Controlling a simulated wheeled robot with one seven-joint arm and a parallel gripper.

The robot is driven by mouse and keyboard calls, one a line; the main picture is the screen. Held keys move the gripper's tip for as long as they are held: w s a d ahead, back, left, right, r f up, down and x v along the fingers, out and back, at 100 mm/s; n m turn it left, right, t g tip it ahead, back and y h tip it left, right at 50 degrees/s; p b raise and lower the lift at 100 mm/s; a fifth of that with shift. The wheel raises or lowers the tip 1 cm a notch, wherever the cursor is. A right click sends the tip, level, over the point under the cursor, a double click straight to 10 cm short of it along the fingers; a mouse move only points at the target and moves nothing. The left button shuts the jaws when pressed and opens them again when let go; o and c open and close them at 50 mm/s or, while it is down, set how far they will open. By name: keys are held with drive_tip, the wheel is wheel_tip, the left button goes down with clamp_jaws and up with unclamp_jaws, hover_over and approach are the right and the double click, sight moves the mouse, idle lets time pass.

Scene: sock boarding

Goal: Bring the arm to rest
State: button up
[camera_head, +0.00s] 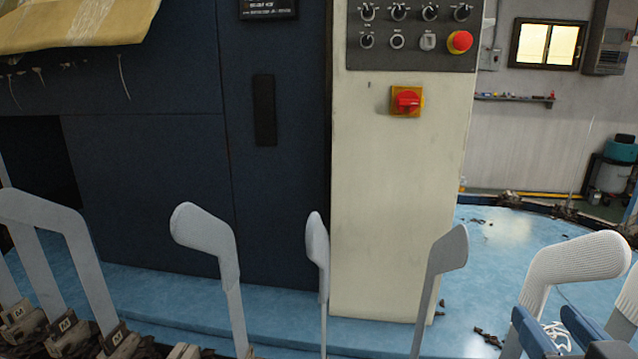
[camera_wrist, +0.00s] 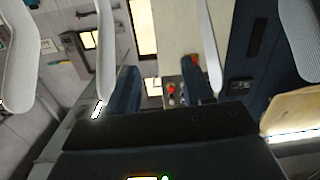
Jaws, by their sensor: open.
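My gripper (camera_head: 558,325) is at the lower right of the head view, with its two blue fingers spread apart. It stands in front of a foot-shaped board covered by a white ribbed sock (camera_head: 575,264). In the wrist view my gripper (camera_wrist: 160,88) shows two dark blue fingers apart, with no object seen held between them. Whether a finger touches the covered board cannot be told.
A cream control column (camera_head: 400,200) with a red emergency button (camera_head: 460,42) stands behind.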

drive_tip(key=s+a+f, duration=0.1)
drive_tip(key=s+f, duration=0.3)
drive_tip(key=s, duration=0.6)
drive_tip(key=s+a+f+g+y, duration=0.1)
drive_tip(key=s+f, duration=0.3)
drive_tip(key=s, duration=0.6)
drive_tip(key=s+a+f+g+y, duration=0.1)
drive_tip(key=s+f, duration=0.4)
drive_tip(key=s, duration=0.6)
drive_tip(key=shift+a+n, duration=0.3)
drive_tip(key=shift+a, duration=0.45)
drive_tip(key=shift+f, duration=0.1)
